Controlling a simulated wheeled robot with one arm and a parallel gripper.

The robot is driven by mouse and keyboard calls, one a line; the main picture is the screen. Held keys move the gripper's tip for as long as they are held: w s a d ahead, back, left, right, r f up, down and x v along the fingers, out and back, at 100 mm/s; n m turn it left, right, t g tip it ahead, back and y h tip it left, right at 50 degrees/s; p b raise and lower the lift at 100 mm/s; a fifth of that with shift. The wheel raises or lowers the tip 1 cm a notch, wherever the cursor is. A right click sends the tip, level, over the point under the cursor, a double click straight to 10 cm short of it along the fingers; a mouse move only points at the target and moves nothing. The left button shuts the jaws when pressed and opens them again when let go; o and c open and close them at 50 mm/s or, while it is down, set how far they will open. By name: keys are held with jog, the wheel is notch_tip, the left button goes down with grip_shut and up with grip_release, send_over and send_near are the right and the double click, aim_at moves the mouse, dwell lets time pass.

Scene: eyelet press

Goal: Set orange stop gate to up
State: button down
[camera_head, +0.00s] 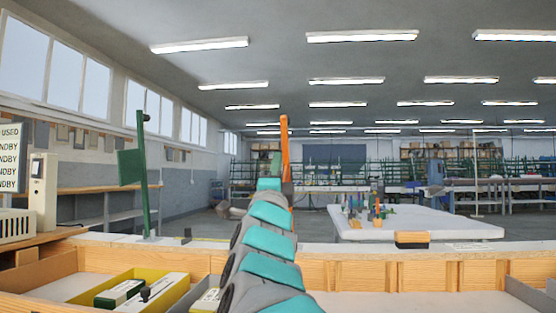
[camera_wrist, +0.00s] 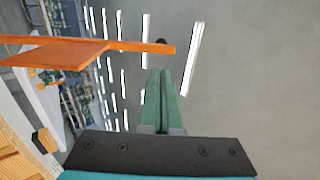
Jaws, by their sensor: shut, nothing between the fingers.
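The orange stop gate shows in the head view as a slim upright orange bar (camera_head: 286,150), its lower part hidden behind my arm. In the wrist view, which is turned sideways, the orange gate (camera_wrist: 75,50) is a bar with a flat plate, crossing the top left. Its bar end lies just past my fingertips in the picture; I see no clear contact. My gripper (camera_wrist: 163,72) has its two green fingers together with nothing between them.
A green gate (camera_head: 132,168) on a post stands at left. Bins with small boxes (camera_head: 120,292) lie lower left. A white table (camera_head: 430,222) stands beyond. A control box (camera_head: 43,190) is far left.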

aim_at(283, 130)
jog(key=p+x, duration=0.3)
jog(key=x, duration=0.9)
jog(key=shift+r, duration=0.1)
